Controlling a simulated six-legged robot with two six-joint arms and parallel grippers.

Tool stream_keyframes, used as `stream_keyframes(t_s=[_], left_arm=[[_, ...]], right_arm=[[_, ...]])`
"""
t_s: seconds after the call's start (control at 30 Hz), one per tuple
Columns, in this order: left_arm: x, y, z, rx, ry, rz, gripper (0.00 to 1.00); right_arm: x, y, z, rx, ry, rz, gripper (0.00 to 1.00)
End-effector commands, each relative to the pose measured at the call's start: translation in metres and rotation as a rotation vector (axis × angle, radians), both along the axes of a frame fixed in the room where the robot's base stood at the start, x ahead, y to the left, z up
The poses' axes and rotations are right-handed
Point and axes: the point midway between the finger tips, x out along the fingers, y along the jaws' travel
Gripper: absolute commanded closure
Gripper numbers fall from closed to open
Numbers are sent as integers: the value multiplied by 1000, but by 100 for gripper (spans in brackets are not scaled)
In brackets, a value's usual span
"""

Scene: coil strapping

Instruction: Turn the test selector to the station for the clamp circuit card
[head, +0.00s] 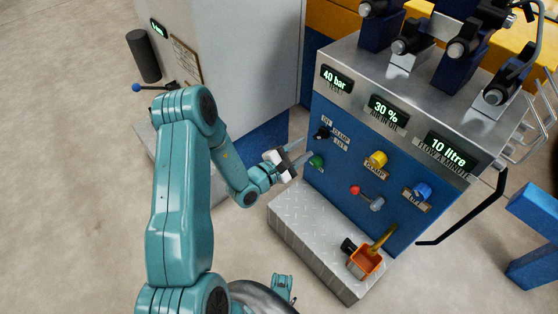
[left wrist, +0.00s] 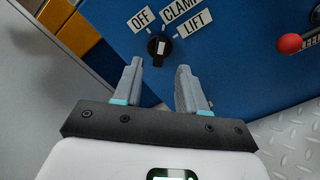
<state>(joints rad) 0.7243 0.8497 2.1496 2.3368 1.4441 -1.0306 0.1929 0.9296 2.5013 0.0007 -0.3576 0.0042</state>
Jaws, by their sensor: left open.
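The test selector (head: 322,134) is a small black knob on the blue panel. In the left wrist view the selector (left wrist: 159,46) shows a white mark and the labels OFF (left wrist: 141,19), CLAMP (left wrist: 181,8) and LIFT (left wrist: 197,27) around its upper side. The mark seems to point up, but I cannot tell which label it meets. My left gripper (head: 303,155) is open and empty in front of the panel, just below the selector. In the left wrist view my left gripper's fingers (left wrist: 160,82) stand apart, with the selector seen between and beyond their tips. My right gripper is not seen.
A green knob (head: 317,161) sits close below the selector. A yellow knob (head: 377,159), a red-balled lever (head: 355,190) and a blue knob (head: 422,190) lie to its right. A metal step (head: 305,240) with an orange box (head: 363,262) juts out below. A grey cabinet (head: 250,60) stands left.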

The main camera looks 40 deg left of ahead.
Motion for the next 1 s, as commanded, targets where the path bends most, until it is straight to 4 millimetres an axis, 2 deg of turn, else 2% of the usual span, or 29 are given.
stream_keyframes(t_s=[0.03, 0.2, 0.4, 0.6, 1.0], left_arm=[[-15, 3, 2, -3, 6, 4, 58], [-59, 6, 2, -4, 5, 5, 58], [-94, 8, 0, -2, 4, 3, 58], [-105, 8, 0, 0, 1, 0, 58], [-105, 8, 0, 1, 1, 0, 58]], right_arm=[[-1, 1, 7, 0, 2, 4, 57], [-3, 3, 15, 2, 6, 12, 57], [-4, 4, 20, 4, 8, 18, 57], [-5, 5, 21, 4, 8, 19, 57], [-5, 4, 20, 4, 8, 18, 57]])
